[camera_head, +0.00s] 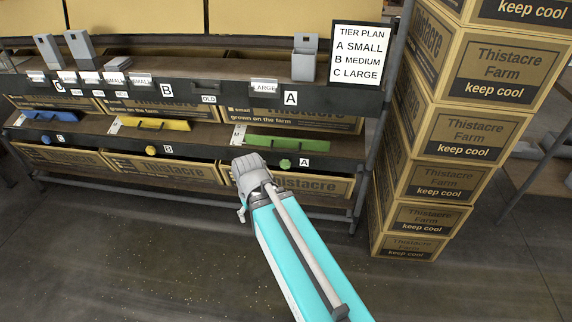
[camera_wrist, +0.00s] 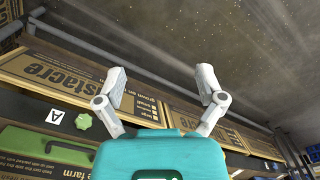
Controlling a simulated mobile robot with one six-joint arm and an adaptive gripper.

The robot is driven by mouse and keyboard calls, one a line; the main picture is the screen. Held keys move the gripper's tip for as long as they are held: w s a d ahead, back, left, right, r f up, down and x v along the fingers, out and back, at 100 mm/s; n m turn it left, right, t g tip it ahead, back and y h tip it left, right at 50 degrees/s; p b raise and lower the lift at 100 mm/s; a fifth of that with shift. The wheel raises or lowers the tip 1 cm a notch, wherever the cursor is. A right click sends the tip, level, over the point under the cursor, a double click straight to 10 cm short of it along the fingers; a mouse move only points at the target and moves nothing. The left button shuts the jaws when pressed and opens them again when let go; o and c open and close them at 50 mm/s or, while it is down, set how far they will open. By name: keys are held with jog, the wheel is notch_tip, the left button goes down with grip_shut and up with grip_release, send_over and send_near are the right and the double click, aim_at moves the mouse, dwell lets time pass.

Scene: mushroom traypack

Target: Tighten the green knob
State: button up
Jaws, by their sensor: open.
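The green knob (camera_head: 285,164) is a small lobed knob on the front edge of the lower shelf, left of a white "A" label (camera_head: 304,162) and below a green bar (camera_head: 287,142). In the wrist view the green knob (camera_wrist: 83,121) is at the left, beside the "A" label (camera_wrist: 56,116). My gripper (camera_head: 243,212) is in front of the shelf, left of and below the knob in the head view. In the wrist view my gripper (camera_wrist: 162,75) has its two fingers spread wide with nothing between them. It is apart from the knob.
A yellow knob (camera_head: 151,150) and a blue knob (camera_head: 45,140) sit farther left on the same shelf edge. Cartons (camera_head: 310,184) stand below that shelf. A tall stack of cartons (camera_head: 452,138) is at the right. The floor in front is clear.

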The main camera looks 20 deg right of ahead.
jog(key=w+n, duration=0.1)
jog(key=n+t+h+b, duration=0.6)
jog(key=n, duration=2.3)
send_near(284, 164)
jog(key=v, duration=0.2)
jog(key=shift+s+a+r, duration=0.2)
jog(key=shift+s, duration=0.1)
jog(key=shift+f, duration=0.1)
jog(key=b+x, duration=0.8)
jog(key=x, duration=0.3)
jog(key=shift+w+d+f, duration=0.1)
jog(key=shift+w+d, duration=0.15)
jog(key=shift+w, duration=0.05)
jog(key=shift+b+x, duration=0.6)
jog(key=shift+x, duration=0.35)
jog(key=shift+d, duration=0.15)
